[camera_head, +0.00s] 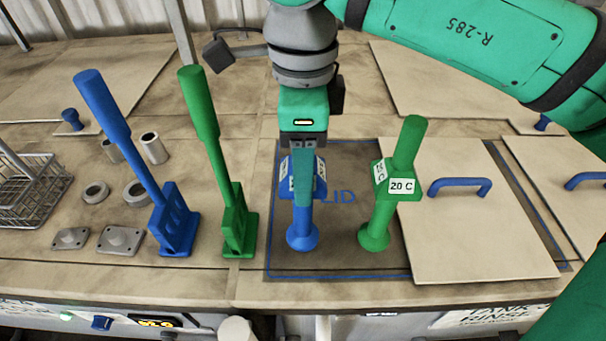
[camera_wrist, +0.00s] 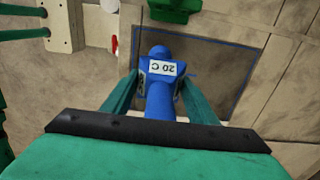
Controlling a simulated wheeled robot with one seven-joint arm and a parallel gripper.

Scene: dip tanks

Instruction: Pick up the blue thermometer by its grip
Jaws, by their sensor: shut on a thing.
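The blue thermometer (camera_head: 302,236) stands upright inside the blue-outlined LID area, with a round foot and a block-shaped head. In the wrist view the blue thermometer (camera_wrist: 158,100) shows a white "20 C" label, upside down. My gripper (camera_head: 303,190) points down over it and is shut on its upper part, with one finger in front. In the wrist view the fingers of my gripper (camera_wrist: 160,92) lie on both sides of it. The upper grip is mostly hidden by my gripper in the head view. I cannot tell whether the foot touches the surface.
A green thermometer (camera_head: 375,236) labelled "20 C" stands close on the right. A pale lid (camera_head: 470,245) with a blue handle lies beyond it. A green long-handled tool (camera_head: 237,240) and a blue one (camera_head: 172,235) stand left. A wire basket (camera_head: 30,200) and metal parts are farther left.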

